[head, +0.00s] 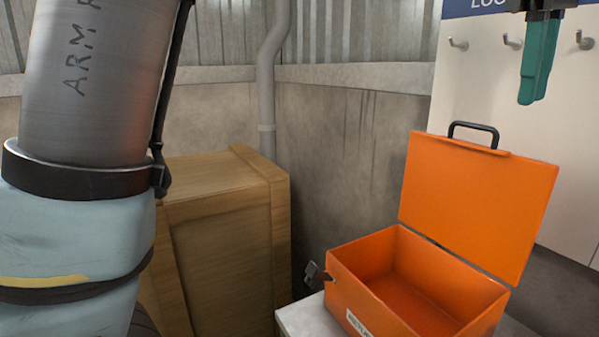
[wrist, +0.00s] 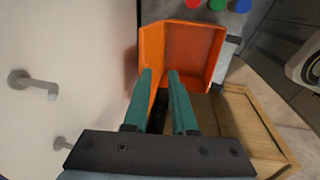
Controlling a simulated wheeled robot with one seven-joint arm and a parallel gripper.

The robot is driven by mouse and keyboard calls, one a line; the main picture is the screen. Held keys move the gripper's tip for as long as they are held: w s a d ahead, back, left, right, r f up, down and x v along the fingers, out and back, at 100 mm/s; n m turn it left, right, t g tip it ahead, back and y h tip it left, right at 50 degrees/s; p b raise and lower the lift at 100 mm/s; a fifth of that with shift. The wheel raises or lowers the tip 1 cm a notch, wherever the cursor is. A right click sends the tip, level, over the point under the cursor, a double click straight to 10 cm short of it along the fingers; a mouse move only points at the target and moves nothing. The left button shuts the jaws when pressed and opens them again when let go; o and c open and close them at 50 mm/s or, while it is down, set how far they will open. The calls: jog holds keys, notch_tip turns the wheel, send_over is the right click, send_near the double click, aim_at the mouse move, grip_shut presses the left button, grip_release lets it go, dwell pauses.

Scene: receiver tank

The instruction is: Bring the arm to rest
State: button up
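My gripper (head: 537,98) is at the top right in the head view, with its teal fingers pointing down in front of the white hook board. Its fingers overlap there. In the wrist view my gripper (wrist: 160,72) shows two teal fingers apart, with a clear gap and nothing between them. Part of my arm fills the left of the head view.
An orange box (head: 350,290) with its lid raised stands below my gripper on a pale surface (head: 298,322); its visible inside looks empty. The white board carries hooks (head: 512,41). A wooden crate (head: 225,230) stands left. Red, green and blue round things (wrist: 217,4) show in the wrist view.

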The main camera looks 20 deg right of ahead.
jog(key=w+a+f+m+b, duration=0.1)
jog(key=w+a+f, duration=0.75)
jog(key=w, duration=0.25)
jog(key=w+a+f+m, duration=0.1)
jog(key=w+a+f, duration=0.7)
jog(key=w+f, duration=0.15)
jog(key=w+a+f+y, duration=0.1)
jog(key=w+a+f, duration=0.1)
jog(key=a+f, duration=0.35)
jog(key=w+a+f, duration=0.3)
jog(key=a, duration=0.6)
jog(key=s+a+f+m, duration=0.1)
jog(key=s+a+f, duration=0.1)
jog(key=a+f, duration=0.2)
jog(key=s+a+f+m+b, duration=0.1)
jog(key=s+a+f, duration=0.2)
jog(key=a, duration=0.8)
jog(key=shift+s+a+f+t+y, duration=0.15)
jog(key=shift+f+t+y, duration=0.15)
jog(key=shift+f+t, duration=0.15)
